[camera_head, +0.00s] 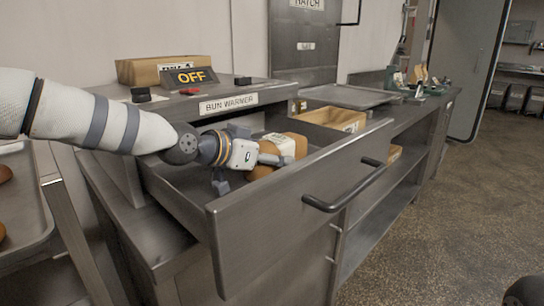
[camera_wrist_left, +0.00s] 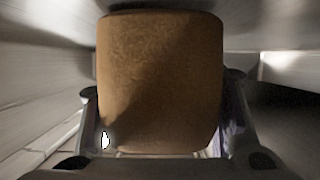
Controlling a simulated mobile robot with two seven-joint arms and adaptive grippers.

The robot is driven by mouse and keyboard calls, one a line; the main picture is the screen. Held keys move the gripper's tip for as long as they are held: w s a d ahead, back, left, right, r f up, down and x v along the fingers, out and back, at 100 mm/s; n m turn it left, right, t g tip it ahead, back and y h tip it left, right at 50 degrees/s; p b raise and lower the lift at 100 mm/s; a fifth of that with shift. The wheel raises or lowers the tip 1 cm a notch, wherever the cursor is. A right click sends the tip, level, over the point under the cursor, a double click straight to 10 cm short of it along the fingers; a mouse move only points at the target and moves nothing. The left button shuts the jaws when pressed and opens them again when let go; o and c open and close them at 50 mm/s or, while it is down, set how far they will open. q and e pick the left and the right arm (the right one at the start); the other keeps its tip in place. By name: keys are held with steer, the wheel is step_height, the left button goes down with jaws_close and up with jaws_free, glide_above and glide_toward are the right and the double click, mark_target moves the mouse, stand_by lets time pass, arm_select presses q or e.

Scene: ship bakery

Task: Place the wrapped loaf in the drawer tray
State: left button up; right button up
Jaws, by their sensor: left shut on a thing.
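The wrapped loaf (camera_head: 298,146) is brown with a pale label and lies low inside the pulled-out drawer (camera_head: 300,190). My left gripper (camera_head: 254,172) reaches down into the drawer from the left, shut on the loaf, with fingers on either side of it. In the left wrist view the loaf (camera_wrist_left: 160,80) fills the middle between the two fingertips. The drawer front hides its lower part, so I cannot tell whether it touches the drawer floor. My right gripper is not in view.
A tan box (camera_head: 330,117) shows beyond the loaf. A metal tray (camera_head: 347,96) lies on the counter at the back. The drawer handle (camera_head: 345,190) juts out in front.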

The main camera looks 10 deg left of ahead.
arm_select(q)
steer(key=o, duration=1.3)
steer(key=shift+f, duration=0.1)
steer(key=shift+s+r, duration=0.15)
steer(key=shift+r, duration=0.2)
steer(key=p+v, duration=0.1)
steer(key=v, duration=0.6)
steer(key=shift+r, duration=0.1)
steer(key=shift+s+p, duration=0.1)
steer(key=shift+p, duration=0.2)
steer(key=shift+a, duration=0.1)
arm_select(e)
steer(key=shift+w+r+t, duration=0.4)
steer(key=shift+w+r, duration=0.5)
arm_select(q)
steer(key=shift+f, duration=0.25)
